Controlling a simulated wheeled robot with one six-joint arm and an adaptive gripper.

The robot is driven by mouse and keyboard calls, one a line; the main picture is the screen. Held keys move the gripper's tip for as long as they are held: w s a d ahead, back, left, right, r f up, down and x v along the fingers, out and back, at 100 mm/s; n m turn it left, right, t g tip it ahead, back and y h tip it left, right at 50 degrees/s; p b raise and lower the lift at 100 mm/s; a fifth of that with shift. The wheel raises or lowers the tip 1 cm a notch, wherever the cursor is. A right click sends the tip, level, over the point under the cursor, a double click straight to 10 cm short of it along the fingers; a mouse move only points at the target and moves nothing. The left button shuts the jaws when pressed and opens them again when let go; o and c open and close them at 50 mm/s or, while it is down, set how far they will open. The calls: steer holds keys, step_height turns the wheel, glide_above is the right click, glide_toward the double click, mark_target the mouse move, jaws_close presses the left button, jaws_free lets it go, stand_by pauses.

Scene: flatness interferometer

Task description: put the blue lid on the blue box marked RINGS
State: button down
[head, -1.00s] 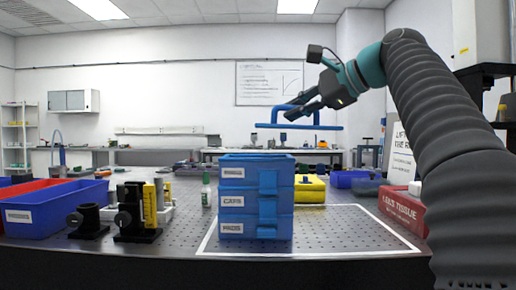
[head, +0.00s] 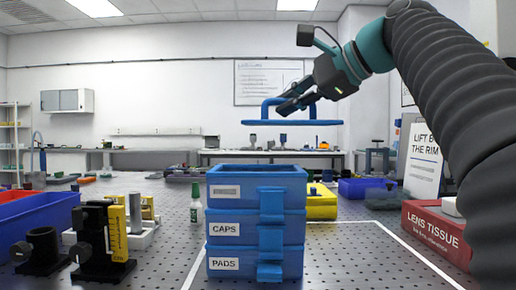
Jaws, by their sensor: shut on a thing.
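My gripper (head: 290,106) is shut on the handle of the blue lid (head: 325,123), a flat, level plate with a raised loop handle. Three blue boxes stand stacked on the perforated table. The top box (head: 235,207) has a label too blurred to read, and its top looks open. The middle box (head: 237,241) is marked CAPS and the bottom box (head: 222,277) PADS. In the head view the lid hangs above the stack's rim, with a clear gap, and offset to the right. I cannot tell its depth relative to the stack.
A yellow box (head: 322,204) sits behind the stack at right. A red LENS TISSUE box (head: 432,233) and a LIFT BY THE RIM sign (head: 424,160) stand right. Black optical mounts (head: 97,240), a green bottle (head: 196,203) and a blue bin (head: 45,215) are left.

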mark_target(299, 121)
steer(key=a+f, duration=0.1)
steer(key=a, duration=0.1)
steer(key=a+f+b, duration=0.1)
steer(key=a, duration=0.1)
steer(key=a+f, duration=0.1)
steer(key=shift+w+a+f+b, duration=0.1)
steer(key=shift+a+f+b, duration=0.25)
steer(key=shift+a, duration=0.05)
steer(key=shift+f+b, duration=1)
steer(key=shift+f, duration=1)
steer(key=shift+f, duration=0.1)
steer(key=c, duration=1.2)
jaws_free()
steer(key=p+v, duration=0.1)
steer(key=v, duration=1.1)
steer(key=shift+p, duration=0.3)
